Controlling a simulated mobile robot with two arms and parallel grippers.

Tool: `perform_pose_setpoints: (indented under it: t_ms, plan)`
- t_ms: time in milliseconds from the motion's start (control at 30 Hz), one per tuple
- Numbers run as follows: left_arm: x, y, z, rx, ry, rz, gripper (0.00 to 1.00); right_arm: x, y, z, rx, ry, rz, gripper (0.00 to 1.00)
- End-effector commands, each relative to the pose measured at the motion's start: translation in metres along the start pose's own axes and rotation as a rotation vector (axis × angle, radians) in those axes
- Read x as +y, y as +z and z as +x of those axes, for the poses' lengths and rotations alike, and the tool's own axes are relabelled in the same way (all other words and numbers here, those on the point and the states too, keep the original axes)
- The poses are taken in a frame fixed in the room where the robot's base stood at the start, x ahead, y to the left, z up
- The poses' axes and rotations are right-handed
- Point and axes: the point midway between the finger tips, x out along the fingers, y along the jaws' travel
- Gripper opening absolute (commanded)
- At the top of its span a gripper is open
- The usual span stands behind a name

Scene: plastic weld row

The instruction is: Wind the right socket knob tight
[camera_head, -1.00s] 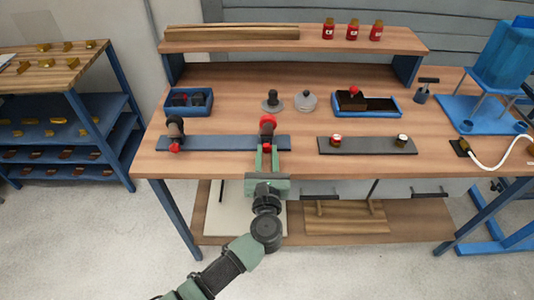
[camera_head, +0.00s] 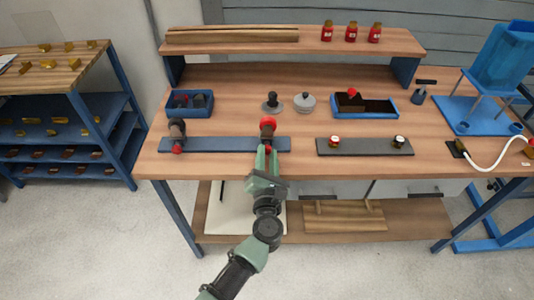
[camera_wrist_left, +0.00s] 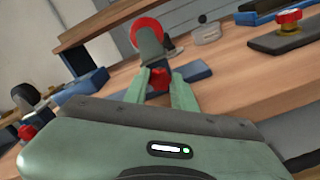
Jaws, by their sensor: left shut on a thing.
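A blue-grey bar (camera_head: 222,144) lies along the front of the bench and carries two sockets. The right socket holds an upright piece with a red round top (camera_head: 267,124). Its red knob (camera_wrist_left: 160,78) faces the front and sits between my left gripper's fingers. My left gripper (camera_head: 266,152) is shut on this knob, rolled to a tilt, and partly hides it in the head view. The left socket holds a dark-topped piece (camera_head: 176,126) with its own red knob (camera_head: 177,150). My right gripper is not in view.
A dark bar (camera_head: 365,147) with two small knobs lies to the right. Behind are a blue bin (camera_head: 190,112), a blue tray (camera_head: 395,110) and two small round pieces. The bench between the two bars is clear.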

Motion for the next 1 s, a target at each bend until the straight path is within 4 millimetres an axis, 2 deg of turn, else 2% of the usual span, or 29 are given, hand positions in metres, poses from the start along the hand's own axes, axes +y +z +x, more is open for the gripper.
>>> perform_pose_setpoints:
  t_ms: [567,600,667,700,1000]
  plan:
    - [0.0,0.0009,0.0002,-0.001,0.001,0.044,0.0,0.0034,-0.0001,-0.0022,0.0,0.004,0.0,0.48]
    - [0.0,0.0009,0.0002,-0.001,0.001,0.044,0.29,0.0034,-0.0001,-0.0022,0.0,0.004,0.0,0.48]
    - [0.0,0.0009,0.0002,-0.001,0.001,0.044,0.45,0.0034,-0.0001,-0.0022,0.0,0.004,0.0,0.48]
    - [-0.0001,0.0008,0.0002,-0.001,0.0,0.044,0.48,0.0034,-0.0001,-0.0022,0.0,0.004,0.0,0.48]
    - [-0.0013,-0.0008,-0.0005,0.001,-0.002,0.044,0.48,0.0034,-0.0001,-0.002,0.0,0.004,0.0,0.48]
